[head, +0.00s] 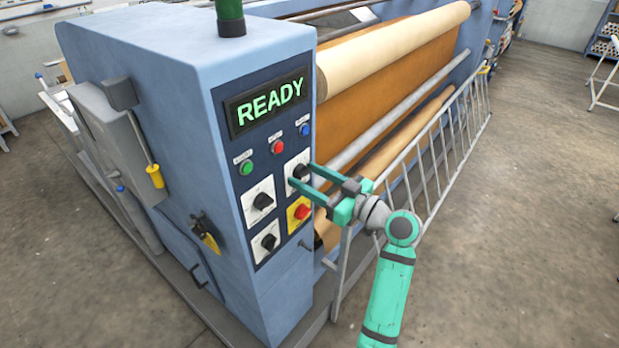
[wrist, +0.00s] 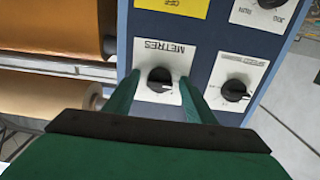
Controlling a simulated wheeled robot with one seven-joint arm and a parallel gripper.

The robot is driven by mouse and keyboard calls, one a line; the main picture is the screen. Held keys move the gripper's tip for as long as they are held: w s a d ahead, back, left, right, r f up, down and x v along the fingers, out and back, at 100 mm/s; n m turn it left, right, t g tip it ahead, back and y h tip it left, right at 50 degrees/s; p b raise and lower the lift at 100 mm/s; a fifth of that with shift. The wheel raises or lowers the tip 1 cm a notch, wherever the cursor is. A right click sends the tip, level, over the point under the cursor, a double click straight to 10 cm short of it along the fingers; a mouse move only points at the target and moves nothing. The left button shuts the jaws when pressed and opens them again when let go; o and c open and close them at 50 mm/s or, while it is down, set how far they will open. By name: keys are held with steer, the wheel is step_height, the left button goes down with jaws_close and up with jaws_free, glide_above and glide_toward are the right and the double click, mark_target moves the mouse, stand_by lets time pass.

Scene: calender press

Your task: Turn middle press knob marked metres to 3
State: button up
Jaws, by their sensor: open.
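The metres knob (wrist: 160,76) is a black knob on a white plate marked METRES, upside down in the wrist view. It also shows in the head view as the upper right knob (head: 299,171) of the panel. A pale mark shows on the knob, but the number it points to is too small to read. My gripper (head: 302,174) is open, with its green fingers reaching to the panel on either side of this knob. In the wrist view the fingers stand left and right of the knob. I cannot tell whether they touch it.
The speed knob (head: 262,201) is left of it, the jog/run knob (head: 268,242) lower left, and a red knob on yellow (head: 302,212) just below. Coloured buttons (head: 277,147) and a READY display (head: 268,103) are above. A metal guard rail (head: 440,150) stands right.

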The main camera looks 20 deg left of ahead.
steer(key=c, duration=1)
steer(key=shift+c, duration=0.2)
